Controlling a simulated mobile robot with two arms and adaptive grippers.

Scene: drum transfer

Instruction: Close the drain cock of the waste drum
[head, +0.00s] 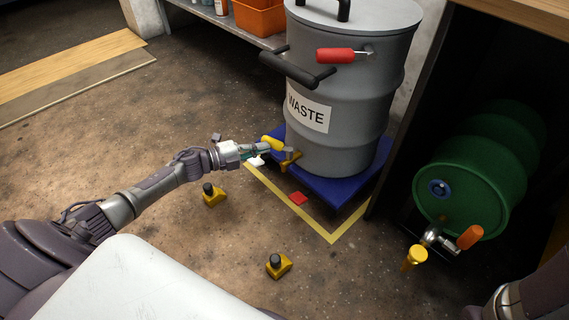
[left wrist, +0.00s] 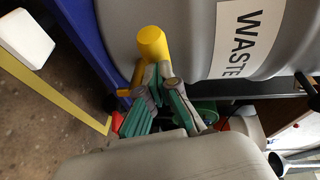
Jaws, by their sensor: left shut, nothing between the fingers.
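The grey waste drum (head: 345,110) stands upright with its "WASTE" label facing me. It also fills the top of the left wrist view (left wrist: 190,15). Its drain cock (head: 290,158) is low on the front, with a brass body and a yellow handle (head: 272,143) pointing out to the left. In the left wrist view the yellow handle (left wrist: 152,42) is just beyond the fingertips. My left gripper (head: 262,150) is shut and empty beside the handle; whether it touches the handle I cannot tell. In the left wrist view its green-padded fingers (left wrist: 160,75) come together at the tips. My right gripper is out of view.
The drum stands on a blue platform (head: 345,190) with yellow floor tape (head: 333,238) around it. Two yellow-and-black objects (head: 214,196) (head: 279,265) sit on the open floor. A green drum (head: 465,185) with an orange-handled tap (head: 469,237) lies under the bench at right.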

